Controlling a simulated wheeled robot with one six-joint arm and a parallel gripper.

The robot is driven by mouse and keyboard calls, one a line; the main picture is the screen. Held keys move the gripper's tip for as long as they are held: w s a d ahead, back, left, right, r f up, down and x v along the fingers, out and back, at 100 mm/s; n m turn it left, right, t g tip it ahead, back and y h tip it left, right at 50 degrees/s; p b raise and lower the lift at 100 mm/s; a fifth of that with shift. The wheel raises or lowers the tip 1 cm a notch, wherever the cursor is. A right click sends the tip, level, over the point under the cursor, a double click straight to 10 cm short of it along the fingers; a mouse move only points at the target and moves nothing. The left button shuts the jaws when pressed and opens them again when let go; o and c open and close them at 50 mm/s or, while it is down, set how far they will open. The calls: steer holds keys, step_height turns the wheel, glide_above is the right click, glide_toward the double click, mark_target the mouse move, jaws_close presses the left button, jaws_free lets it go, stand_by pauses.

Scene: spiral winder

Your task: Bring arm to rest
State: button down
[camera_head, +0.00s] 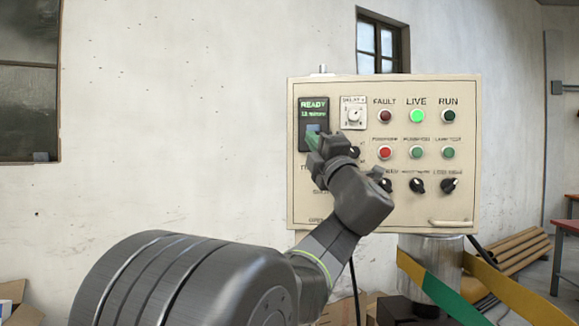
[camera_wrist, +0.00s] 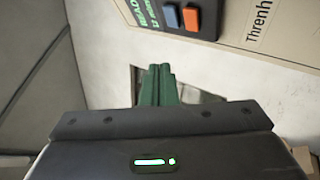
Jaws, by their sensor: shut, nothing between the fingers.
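My gripper (camera_head: 314,139) has green fingers and shows in front of the left part of a beige control panel (camera_head: 300,215). It covers part of the dark display screen (camera_head: 314,105), which reads READY in green. In the wrist view, the green fingers (camera_wrist: 161,72) are closed together with nothing between them. The panel's edge (camera_wrist: 285,40) is above them there, with a blue button (camera_wrist: 171,16) and an orange button (camera_wrist: 191,18). I cannot tell whether the fingertips touch the panel. My forearm crosses the lower middle of the head view.
The panel has a lit green LIVE lamp (camera_head: 417,116), a red button (camera_head: 385,152) and several black knobs. It stands on a metal post (camera_head: 432,255) with yellow and green bands. Brown tubes (camera_head: 515,255) lie at the right. The wall (camera_head: 180,130) at the left is clear.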

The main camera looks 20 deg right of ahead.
steer(key=shift+s+a+p, duration=0.15)
steer(key=shift+s+a, duration=0.15)
steer(key=shift+s, duration=0.3)
steer(key=shift+s+a+p, duration=0.1)
steer(key=shift+s+a, duration=0.2)
steer(key=shift+s, duration=0.35)
steer(key=shift+s+a+p, duration=0.15)
steer(key=shift+s+a, duration=0.15)
steer(key=shift+s, duration=0.3)
steer(key=shift+w+d, duration=0.1)
steer(key=shift+w, duration=0.1)
